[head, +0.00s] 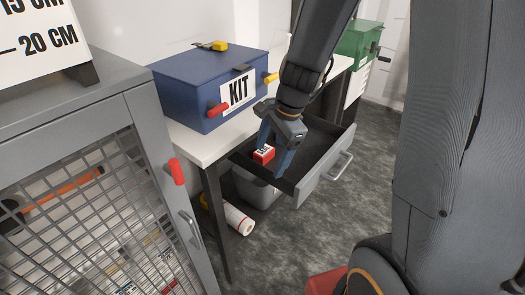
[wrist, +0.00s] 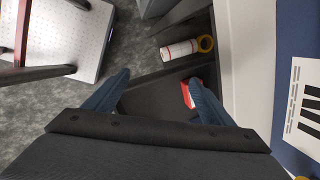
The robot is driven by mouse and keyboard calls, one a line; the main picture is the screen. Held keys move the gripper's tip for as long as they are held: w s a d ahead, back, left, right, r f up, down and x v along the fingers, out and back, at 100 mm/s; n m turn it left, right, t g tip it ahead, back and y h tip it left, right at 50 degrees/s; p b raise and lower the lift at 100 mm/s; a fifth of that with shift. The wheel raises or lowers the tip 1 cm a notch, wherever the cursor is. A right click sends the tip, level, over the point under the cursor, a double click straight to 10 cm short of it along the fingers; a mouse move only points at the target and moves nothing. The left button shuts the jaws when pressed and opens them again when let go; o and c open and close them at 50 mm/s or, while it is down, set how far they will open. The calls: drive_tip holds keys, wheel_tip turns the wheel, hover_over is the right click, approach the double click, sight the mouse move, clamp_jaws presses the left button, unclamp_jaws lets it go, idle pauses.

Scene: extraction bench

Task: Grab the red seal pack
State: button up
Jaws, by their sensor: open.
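The red seal pack (head: 263,154), a small red box with a white top and dark marks, is in the open grey drawer (head: 322,176) under the bench. My gripper (head: 273,160) points down into the drawer, its blue fingers spread apart with nothing held. In the wrist view, the red seal pack (wrist: 187,94) lies just inside the right-hand finger, which hides part of it. The gap between the fingertips (wrist: 160,80) is mostly over bare dark drawer floor. I cannot tell whether the finger touches the pack.
A blue KIT box (head: 205,88) with red and yellow handles stands on the white bench (head: 200,143). A mesh-door cabinet (head: 90,200) is at the left. Below the drawer are a grey bin (head: 255,190) and a white roll (head: 238,218). Drawer walls surround my fingers.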

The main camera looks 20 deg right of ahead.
sight(264, 150)
drive_tip(key=w+d+f+m+t+p, duration=0.2)
drive_tip(key=w+d+m, duration=0.1)
drive_tip(key=w+m, duration=0.85)
drive_tip(key=shift+m+y, duration=0.3)
drive_tip(key=shift+m, duration=0.65)
drive_tip(key=x, duration=0.2)
drive_tip(key=b+x, duration=0.1)
drive_tip(key=x, duration=0.2)
drive_tip(key=s+x, duration=0.1)
drive_tip(key=x, duration=0.1)
drive_tip(key=shift+d+f, duration=0.15)
drive_tip(key=shift+f, duration=0.4)
drive_tip(key=shift+w, duration=0.1)
drive_tip(key=c, duration=1.2)
drive_tip(key=shift+r, duration=0.15)
